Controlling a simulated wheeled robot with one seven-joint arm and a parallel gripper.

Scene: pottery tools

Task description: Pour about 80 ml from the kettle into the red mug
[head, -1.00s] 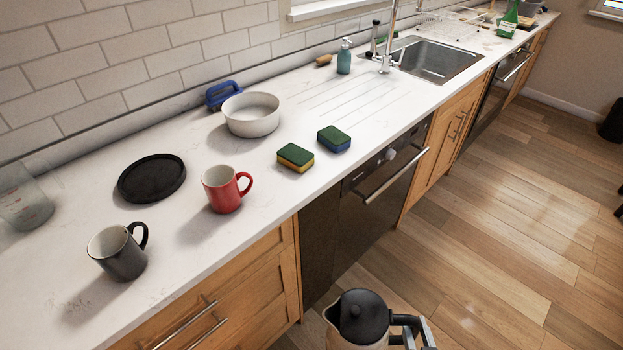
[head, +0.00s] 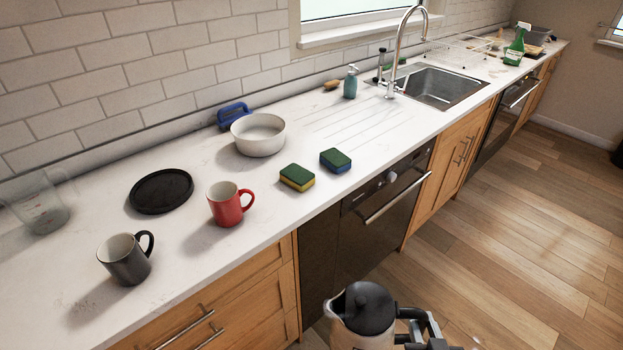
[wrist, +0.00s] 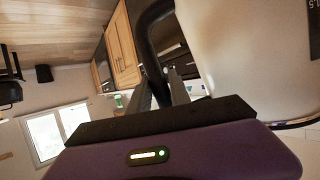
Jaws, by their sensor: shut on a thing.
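The kettle (head: 366,312), cream with a black lid and black handle, is at the bottom of the head view, in front of the counter and over the floor. Its spout points left. My gripper (head: 432,330) is shut on the kettle's handle. In the wrist view the gripper fingers (wrist: 165,92) close around the black handle, with the pale kettle body (wrist: 240,60) beside them. The red mug (head: 229,204) stands upright on the counter near its front edge, handle to the right. The kettle is apart from the mug. The inside of the kettle is hidden.
A dark grey mug (head: 126,260) stands left of the red mug. A black round mat (head: 161,191), a white bowl (head: 259,135), two sponges (head: 297,177) and a clear measuring jug (head: 42,207) are also on the counter (head: 200,265). The sink (head: 440,87) lies farther right.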

